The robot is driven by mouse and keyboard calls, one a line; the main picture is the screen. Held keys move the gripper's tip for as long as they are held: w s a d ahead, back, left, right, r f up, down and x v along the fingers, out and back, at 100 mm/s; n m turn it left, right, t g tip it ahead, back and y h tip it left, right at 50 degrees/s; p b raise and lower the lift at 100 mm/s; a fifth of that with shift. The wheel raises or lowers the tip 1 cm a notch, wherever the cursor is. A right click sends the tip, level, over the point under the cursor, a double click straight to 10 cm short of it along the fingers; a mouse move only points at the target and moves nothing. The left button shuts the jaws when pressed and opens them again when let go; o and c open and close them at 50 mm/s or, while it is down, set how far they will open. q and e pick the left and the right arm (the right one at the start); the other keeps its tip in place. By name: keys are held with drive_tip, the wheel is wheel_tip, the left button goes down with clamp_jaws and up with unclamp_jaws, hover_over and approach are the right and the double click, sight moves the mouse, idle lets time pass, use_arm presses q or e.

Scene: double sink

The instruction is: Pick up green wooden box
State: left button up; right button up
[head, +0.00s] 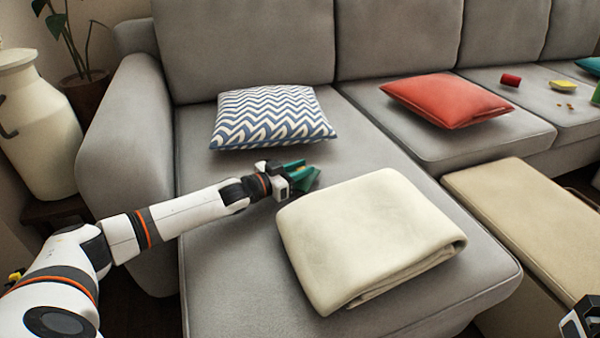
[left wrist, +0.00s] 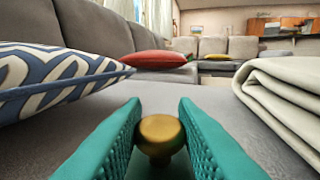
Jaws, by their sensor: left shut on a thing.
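My left gripper (head: 304,178) has teal fingers and is low over the sofa seat, between the patterned cushion and the folded blanket. In the left wrist view its fingers (left wrist: 159,140) are shut on a small rounded brass-coloured object (left wrist: 160,136). A green object (head: 597,94), cut off by the right edge of the head view, stands on the far right seat, well away from my left gripper. I cannot tell whether it is the green wooden box. A black and white part of my right arm shows at the lower right corner; its fingers cannot be made out.
A blue and white zigzag cushion (head: 270,116) and a folded cream blanket (head: 370,235) flank my left gripper. A red cushion (head: 445,100), a red cylinder (head: 510,80) and a yellow item (head: 563,85) lie farther right. A beige ottoman (head: 530,215) stands in front.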

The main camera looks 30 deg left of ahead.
use_arm(q)
drive_tip(key=o, duration=1)
